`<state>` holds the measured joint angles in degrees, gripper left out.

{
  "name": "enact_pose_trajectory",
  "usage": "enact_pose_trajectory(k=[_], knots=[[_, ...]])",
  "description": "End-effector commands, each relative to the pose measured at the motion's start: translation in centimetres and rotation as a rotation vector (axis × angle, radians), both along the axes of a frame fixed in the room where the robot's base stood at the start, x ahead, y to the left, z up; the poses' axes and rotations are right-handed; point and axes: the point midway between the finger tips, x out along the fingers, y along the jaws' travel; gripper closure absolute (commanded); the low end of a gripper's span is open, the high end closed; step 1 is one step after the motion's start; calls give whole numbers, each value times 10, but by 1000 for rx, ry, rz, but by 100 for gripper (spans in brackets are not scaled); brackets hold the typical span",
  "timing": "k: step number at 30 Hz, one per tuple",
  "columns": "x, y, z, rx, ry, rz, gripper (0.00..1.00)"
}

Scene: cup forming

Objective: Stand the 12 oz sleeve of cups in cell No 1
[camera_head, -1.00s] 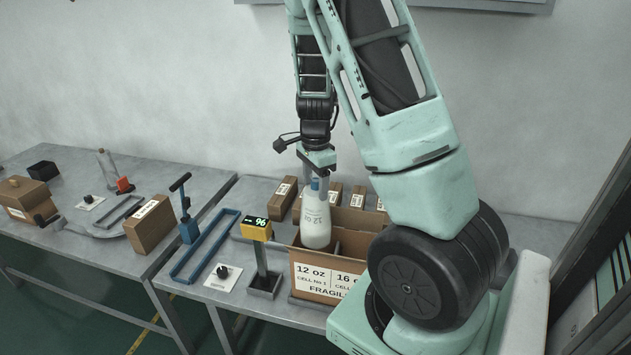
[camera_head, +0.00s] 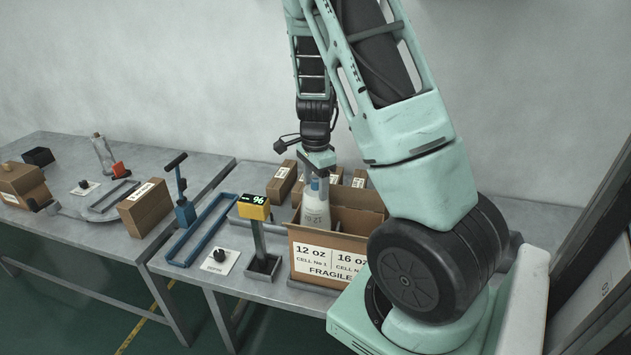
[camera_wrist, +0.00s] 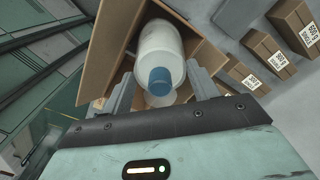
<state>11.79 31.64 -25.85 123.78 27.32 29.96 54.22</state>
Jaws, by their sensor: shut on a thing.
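The 12 oz sleeve of cups (camera_head: 316,208) is a pale, clear-wrapped sleeve with a blue top. My gripper (camera_head: 317,182) is shut on its top and holds it upright. The sleeve's lower part is inside the left side of the open carton (camera_head: 318,277), hidden behind the front wall. That front wall is labelled "12 oz CELL No 1" at left and "16 oz" at right. In the wrist view the sleeve (camera_wrist: 161,50) with its blue end lies between the jaws, within the carton's walls (camera_wrist: 104,55). Whether its base touches the carton floor is hidden.
A post with a yellow display reading 96 (camera_head: 254,207) stands left of the carton. Several small labelled boxes (camera_head: 283,181) stand behind it. A blue frame (camera_head: 203,230) lies further left. My arm hides the carton's right side.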

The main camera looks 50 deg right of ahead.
Motion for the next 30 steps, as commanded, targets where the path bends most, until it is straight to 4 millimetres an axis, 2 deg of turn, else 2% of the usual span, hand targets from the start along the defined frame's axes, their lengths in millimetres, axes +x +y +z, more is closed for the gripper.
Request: enact_pose_trajectory(k=[1, 30], knots=[[0, 0, -7, 0, 1, 0, 83], [0, 0, -81, 0, 1, -1, 83]])
